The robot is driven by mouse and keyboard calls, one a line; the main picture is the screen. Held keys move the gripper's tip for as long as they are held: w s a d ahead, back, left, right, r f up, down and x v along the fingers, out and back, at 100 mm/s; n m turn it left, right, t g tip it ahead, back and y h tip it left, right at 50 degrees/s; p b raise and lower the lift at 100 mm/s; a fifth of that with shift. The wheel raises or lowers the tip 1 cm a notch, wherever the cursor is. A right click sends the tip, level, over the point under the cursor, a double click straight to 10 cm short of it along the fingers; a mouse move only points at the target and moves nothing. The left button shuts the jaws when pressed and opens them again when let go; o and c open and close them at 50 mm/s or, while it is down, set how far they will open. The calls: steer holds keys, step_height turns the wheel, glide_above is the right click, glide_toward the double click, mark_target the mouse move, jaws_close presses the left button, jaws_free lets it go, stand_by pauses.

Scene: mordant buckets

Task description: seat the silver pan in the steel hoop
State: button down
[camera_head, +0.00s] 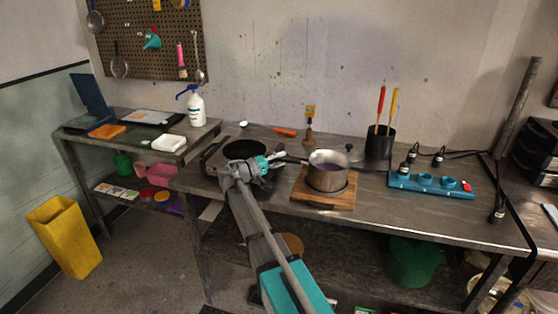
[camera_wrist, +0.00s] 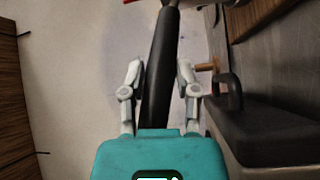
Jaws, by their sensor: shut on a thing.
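The silver pan (camera_head: 327,175) is at the wooden board, upright, with purple liquid inside. Its dark handle (camera_head: 291,159) points left to my gripper (camera_head: 276,160). In the wrist view the black handle (camera_wrist: 162,65) runs between the two fingers of my gripper (camera_wrist: 160,85), which is shut on it. A dark rim shows around the pan's foot and may be the steel hoop (camera_head: 311,186). The pan hides most of it, and I cannot tell whether the pan sits inside it or just above.
The wooden board (camera_head: 338,201) lies on the grey workbench (camera_head: 420,208). A black burner (camera_head: 243,149) is left of the pan. A black holder with red and yellow-handled tools (camera_head: 379,148) and a blue rack (camera_head: 430,186) stand to the right. Bench front right is clear.

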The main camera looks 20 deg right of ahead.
steer(key=shift+f+b, duration=0.25)
steer(key=shift+b, duration=0.05)
stand_by(0.5)
steer(key=shift+c, duration=1.4)
jaws_free()
steer(key=shift+f, duration=0.1)
steer(key=shift+s, duration=0.2)
